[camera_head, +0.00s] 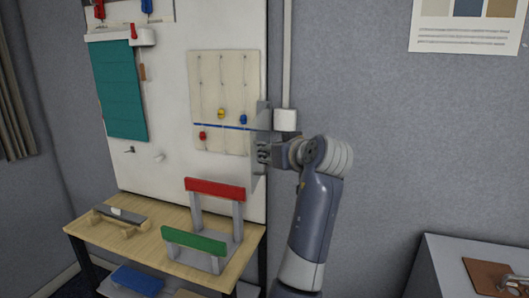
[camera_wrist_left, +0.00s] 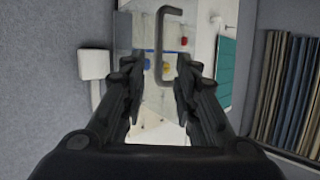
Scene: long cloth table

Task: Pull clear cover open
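The clear cover (camera_head: 259,182) shows in the head view as a narrow, slanted see-through pane at the right side of the bead panel (camera_head: 208,88). How far it stands open I cannot tell. My left gripper (camera_head: 262,153) is beside the pane, pointing left, partly blending with it. In the left wrist view, my left gripper (camera_wrist_left: 154,72) has its fingers apart. Beads show through the pane behind. My right gripper is out of view.
A wooden table (camera_head: 150,240) below carries a red bar (camera_head: 214,189) and a green bar (camera_head: 193,241) on grey stands. A grey cabinet (camera_head: 450,255) stands at lower right.

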